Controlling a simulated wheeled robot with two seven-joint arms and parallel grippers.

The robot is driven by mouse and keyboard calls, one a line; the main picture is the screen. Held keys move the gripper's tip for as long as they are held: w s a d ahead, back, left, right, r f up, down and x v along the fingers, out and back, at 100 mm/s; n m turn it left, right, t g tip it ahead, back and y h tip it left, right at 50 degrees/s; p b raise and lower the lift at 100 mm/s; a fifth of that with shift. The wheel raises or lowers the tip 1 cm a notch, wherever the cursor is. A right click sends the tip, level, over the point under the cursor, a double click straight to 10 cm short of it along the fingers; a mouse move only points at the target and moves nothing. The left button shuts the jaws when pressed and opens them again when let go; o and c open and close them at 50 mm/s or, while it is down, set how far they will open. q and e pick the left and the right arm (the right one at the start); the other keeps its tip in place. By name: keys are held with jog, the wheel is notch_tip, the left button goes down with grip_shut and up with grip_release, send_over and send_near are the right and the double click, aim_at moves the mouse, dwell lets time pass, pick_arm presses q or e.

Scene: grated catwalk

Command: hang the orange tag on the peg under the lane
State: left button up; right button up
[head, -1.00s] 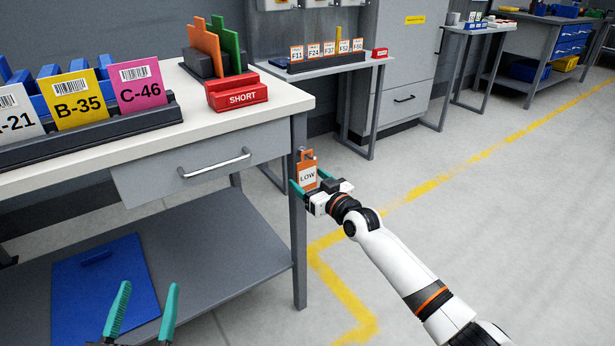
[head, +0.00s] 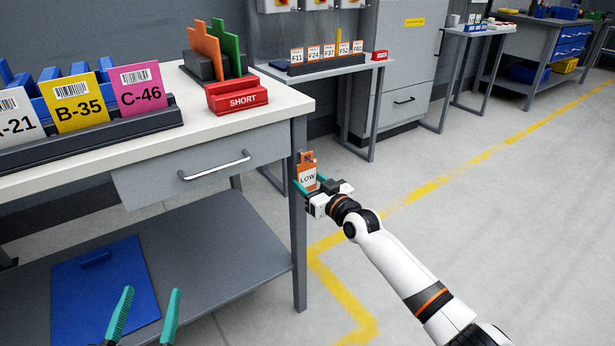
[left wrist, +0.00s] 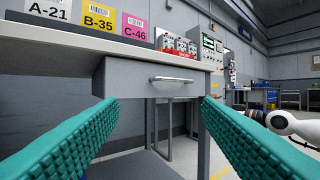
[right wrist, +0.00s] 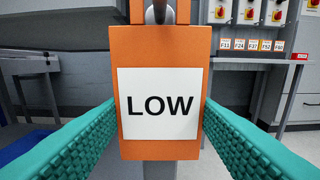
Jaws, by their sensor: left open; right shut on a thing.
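The orange tag (head: 307,177), with a white LOW label, is upright beside the bench's right front leg (head: 299,240). My right gripper (head: 309,187) is shut on the tag's sides; the right wrist view shows the tag (right wrist: 160,45) between both teal fingers. A grey peg (right wrist: 158,12) shows within the opening at the tag's top. I cannot tell whether the tag's loop rests on it. My left gripper (head: 143,312) is open and empty over the lower shelf, left of the tag.
The bench top (head: 285,103) carries yellow B-35 and pink C-46 cards and a red SHORT block (head: 238,97). A drawer with a handle (head: 215,166) sits below. A blue panel (head: 105,285) lies on the lower shelf. The floor at right is clear.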

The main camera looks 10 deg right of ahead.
pick_arm(q)
jog(key=shift+w+a+f+g, duration=0.1)
jog(key=shift+f+g, duration=0.4)
jog(key=shift+f, duration=0.1)
pick_arm(e)
jog(key=shift+r, duration=0.25)
pick_arm(q)
jog(key=shift+f, duration=0.1)
jog(key=shift+f, duration=0.1)
pick_arm(e)
jog(key=shift+s+d+p, duration=0.15)
jog(key=shift+s+p, duration=0.2)
jog(key=shift+p, duration=0.15)
jog(key=shift+s+d+p, duration=0.15)
jog(key=shift+s+p, duration=0.25)
jog(key=shift+s, duration=0.05)
pick_arm(q)
jog(key=f+g, duration=0.1)
jog(key=f+g+y, duration=0.1)
jog(key=f, duration=0.1)
jog(key=a+f+g, duration=0.1)
jog(key=f+g, duration=0.1)
jog(key=shift+s+f, duration=0.15)
jog(key=shift+s, duration=0.15)
dwell(0.5)
